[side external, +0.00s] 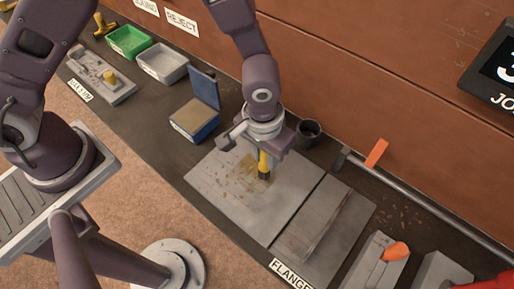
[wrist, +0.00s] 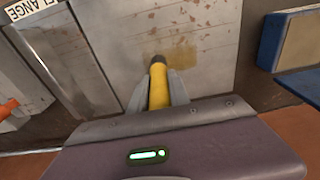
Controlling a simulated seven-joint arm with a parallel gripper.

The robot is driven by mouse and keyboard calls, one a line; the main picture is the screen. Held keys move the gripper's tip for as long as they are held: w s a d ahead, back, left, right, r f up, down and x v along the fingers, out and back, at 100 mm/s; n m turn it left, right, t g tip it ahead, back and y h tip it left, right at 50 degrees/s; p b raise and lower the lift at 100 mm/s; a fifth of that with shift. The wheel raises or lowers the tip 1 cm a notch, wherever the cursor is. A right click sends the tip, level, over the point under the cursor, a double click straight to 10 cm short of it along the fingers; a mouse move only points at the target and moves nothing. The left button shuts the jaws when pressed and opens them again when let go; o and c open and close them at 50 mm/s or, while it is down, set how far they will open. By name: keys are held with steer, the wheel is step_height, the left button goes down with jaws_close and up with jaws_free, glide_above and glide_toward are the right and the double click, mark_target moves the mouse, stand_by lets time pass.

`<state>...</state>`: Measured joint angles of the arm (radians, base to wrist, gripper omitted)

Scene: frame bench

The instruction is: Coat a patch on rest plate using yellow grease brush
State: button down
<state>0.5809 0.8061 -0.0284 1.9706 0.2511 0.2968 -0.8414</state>
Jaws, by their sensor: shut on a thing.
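My gripper (side external: 265,150) is shut on the yellow grease brush (side external: 264,161), which points down with its dark bristle end at the grey rest plate (side external: 225,203). In the side view the bristles look to be at or just above the plate; I cannot tell whether they touch. A brownish patch (side external: 240,172) marks the plate just left of the brush. In the wrist view the brush (wrist: 158,88) sits between the fingers (wrist: 158,92), and the brownish smear (wrist: 178,50) shows around and to the right of its tip, on the plate (wrist: 205,30).
A blue box with an open lid (side external: 206,90) stands behind the plate to the left. A dark cup (side external: 308,131) is close on the right of my gripper. A second grey plate (side external: 325,228) adjoins at the right, with a FLANGE label (side external: 291,274). Green (side external: 128,41) and grey (side external: 162,63) bins stand farther back.

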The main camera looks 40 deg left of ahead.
steer(key=shift+d, duration=1.6)
step_height(320, 180, up, 8)
steer(key=shift+a, duration=0.15)
